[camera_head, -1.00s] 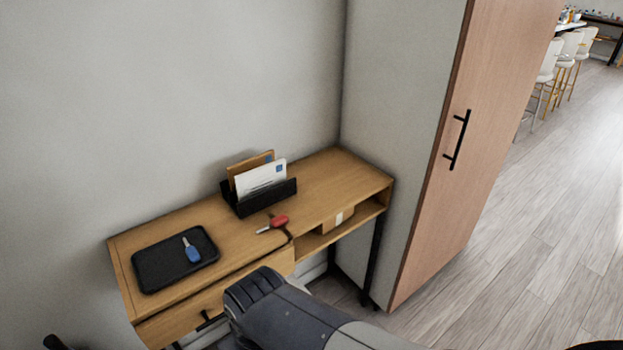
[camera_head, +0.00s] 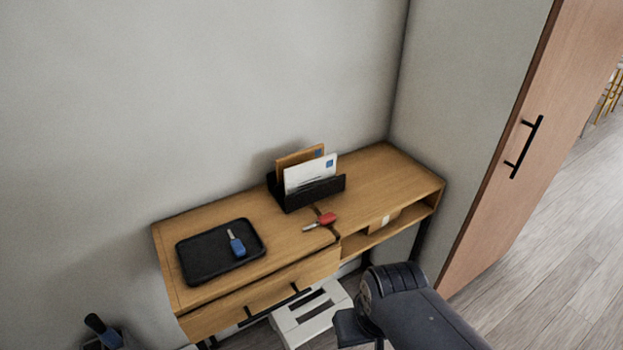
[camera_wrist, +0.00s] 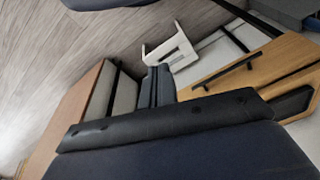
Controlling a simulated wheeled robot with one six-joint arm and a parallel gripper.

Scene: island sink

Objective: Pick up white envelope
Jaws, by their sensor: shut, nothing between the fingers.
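The white envelope (camera_head: 312,174) stands upright in a black letter holder (camera_head: 318,192) on the wooden desk. It has a small blue mark at its upper right, and the holder's front hides its lower part. A brown envelope (camera_head: 298,158) stands behind it. In the wrist view my gripper (camera_wrist: 156,75) is shut and empty, and neither envelope shows there. In the head view my arm is at the lower right, in front of the desk and apart from the envelope; the fingertips cannot be made out there.
A black tray (camera_head: 200,275) with a blue key (camera_head: 237,245) lies on the desk's left. A red key (camera_head: 326,219) lies in front of the holder. A box (camera_head: 384,219) sits in the open shelf. A tall cabinet (camera_head: 490,170) stands at the right. A white stool (camera_head: 312,312) is beneath.

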